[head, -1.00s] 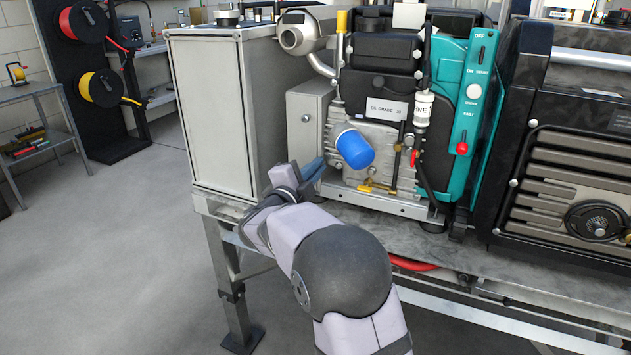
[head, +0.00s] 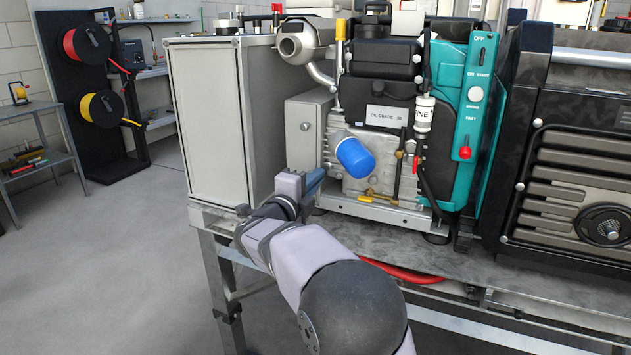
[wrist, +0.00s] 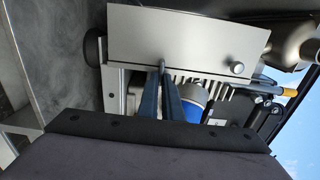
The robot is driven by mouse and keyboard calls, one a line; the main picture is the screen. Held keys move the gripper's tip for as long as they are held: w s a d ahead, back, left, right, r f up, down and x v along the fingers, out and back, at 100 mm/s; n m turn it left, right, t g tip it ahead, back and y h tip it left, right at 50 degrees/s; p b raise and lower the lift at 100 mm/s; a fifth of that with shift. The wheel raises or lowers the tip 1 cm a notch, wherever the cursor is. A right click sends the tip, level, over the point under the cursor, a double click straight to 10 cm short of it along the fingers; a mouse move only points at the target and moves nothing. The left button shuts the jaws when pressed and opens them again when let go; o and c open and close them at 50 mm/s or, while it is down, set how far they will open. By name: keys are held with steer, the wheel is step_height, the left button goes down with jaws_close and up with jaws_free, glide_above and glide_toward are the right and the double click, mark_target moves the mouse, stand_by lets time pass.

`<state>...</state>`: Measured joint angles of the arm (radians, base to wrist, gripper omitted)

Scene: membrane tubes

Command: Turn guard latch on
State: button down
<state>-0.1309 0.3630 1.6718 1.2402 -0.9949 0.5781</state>
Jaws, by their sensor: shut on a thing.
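The guard cover is a light grey metal box (head: 303,136) at the left of the engine, with a round knob on its face. In the wrist view this box (wrist: 190,42) lies across the top, with its knob (wrist: 237,68) at the right. My gripper's blue fingers (wrist: 162,72) are closed around a small grey tab (wrist: 162,65) at the box's edge, apparently the latch. In the head view my gripper (head: 316,182) is at the lower part of the box, and the tab is hidden there. Its exact angle is hard to tell.
A blue oil filter (head: 354,158) sticks out just right of my gripper. A tall grey cabinet (head: 215,120) stands close on the left. The teal control panel (head: 473,110) and a dark slatted unit (head: 575,150) are farther right. The bench front edge is below.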

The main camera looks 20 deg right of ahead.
steer(key=c, duration=1.9)
jaws_free()
steer(key=shift+c, duration=0.2)
steer(key=v, duration=0.7)
steer(key=shift+s, duration=0.2)
steer(key=shift+w+a, duration=0.1)
steer(key=shift+a, duration=0.1)
